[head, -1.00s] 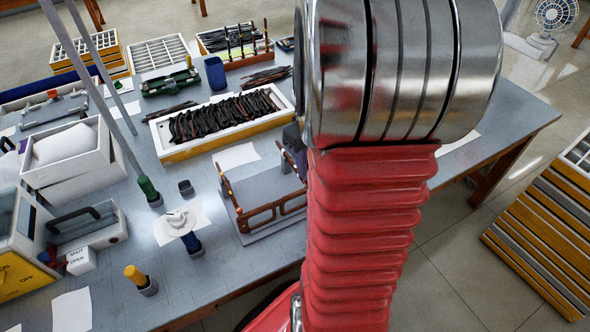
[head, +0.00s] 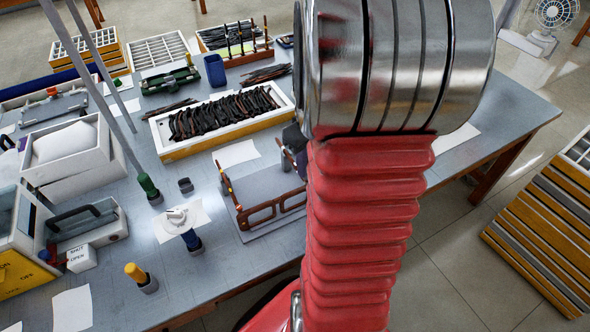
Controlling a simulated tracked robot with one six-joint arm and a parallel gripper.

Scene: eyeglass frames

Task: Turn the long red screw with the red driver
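A brown eyeglass frame (head: 272,210) stands on a grey work plate (head: 250,231) at the middle of the table, with orange-red tips at its left hinge end. Its right side is partly hidden behind my arm. I cannot make out the long red screw. No red driver shows in this view. Drivers with a green handle (head: 147,184), a yellow handle (head: 135,272) and a blue handle (head: 191,239) stand in small dark holders to the left. My red and metal arm fills the middle right, and my gripper is hidden behind it.
A white and yellow tray (head: 172,153) of dark frames lies behind the plate. White boxes (head: 70,155) and a case (head: 88,222) crowd the left. The table's right end (head: 500,115) is mostly clear.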

